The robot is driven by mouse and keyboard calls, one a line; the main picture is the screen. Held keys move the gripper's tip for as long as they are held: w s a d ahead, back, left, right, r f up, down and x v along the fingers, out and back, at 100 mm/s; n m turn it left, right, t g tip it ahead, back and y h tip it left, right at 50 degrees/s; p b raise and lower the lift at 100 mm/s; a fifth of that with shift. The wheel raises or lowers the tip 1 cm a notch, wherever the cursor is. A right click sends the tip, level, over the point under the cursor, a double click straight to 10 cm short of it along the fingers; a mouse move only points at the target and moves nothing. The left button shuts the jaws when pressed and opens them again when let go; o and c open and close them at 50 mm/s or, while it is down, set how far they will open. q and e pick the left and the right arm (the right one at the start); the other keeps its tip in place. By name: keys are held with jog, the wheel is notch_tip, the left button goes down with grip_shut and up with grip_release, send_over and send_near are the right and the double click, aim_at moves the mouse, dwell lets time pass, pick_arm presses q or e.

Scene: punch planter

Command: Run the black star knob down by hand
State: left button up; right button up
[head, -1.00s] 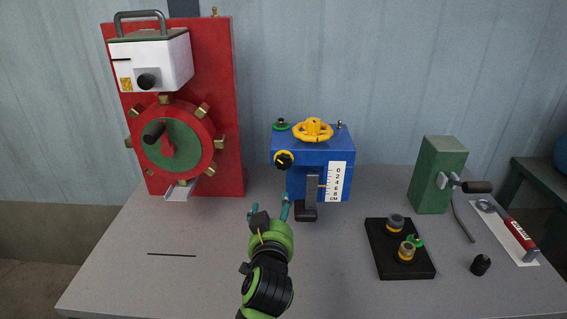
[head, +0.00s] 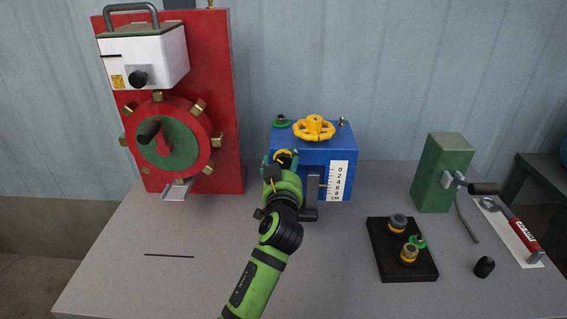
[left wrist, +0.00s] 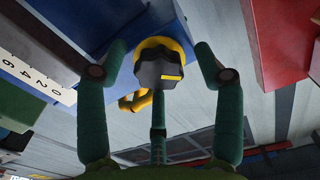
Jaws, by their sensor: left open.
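The black knob (head: 284,162) with a yellow rim is on the front of the blue box (head: 326,160). The gripper partly covers it in the head view. In the left wrist view the dark, angular knob (left wrist: 157,72) carries a yellow bar and sits between the fingers. My left gripper (head: 281,159) is open at the knob, with fingers on both sides; its open fingers also show in the left wrist view (left wrist: 160,58). A gap shows between fingers and knob, and I see no clear contact. My right gripper is not in view.
A yellow handwheel (head: 314,128) tops the blue box, and a white scale (head: 338,181) is on its front. A red panel (head: 226,100) stands left. A black tray (head: 412,272), green block (head: 443,175) and loose black knob (head: 484,267) are right. The front table is clear.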

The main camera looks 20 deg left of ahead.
pick_arm(q)
jog(key=c, duration=1.1)
jog(key=shift+r, duration=0.1)
jog(key=shift+c, duration=0.3)
jog(key=m+p, duration=0.1)
jog(key=m, duration=0.1)
jog(key=m+p, duration=0.1)
jog(key=m, duration=0.1)
jog(key=m+p, duration=0.1)
jog(key=m, duration=0.2)
jog(key=shift+r, duration=0.25)
jog(key=m+p, duration=0.2)
jog(key=m, duration=0.3)
jog(key=shift+w+d+f+m, duration=0.1)
jog(key=shift+m, duration=0.3)
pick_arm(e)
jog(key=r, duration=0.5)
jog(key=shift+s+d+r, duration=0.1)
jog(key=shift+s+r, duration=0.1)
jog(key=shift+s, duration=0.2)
pick_arm(q)
jog(key=o, duration=1.2)
jog(key=shift+c, duration=0.2)
jog(key=shift+d+f, duration=0.1)
jog(key=shift+f, duration=0.05)
jog(key=shift+f, duration=0.1)
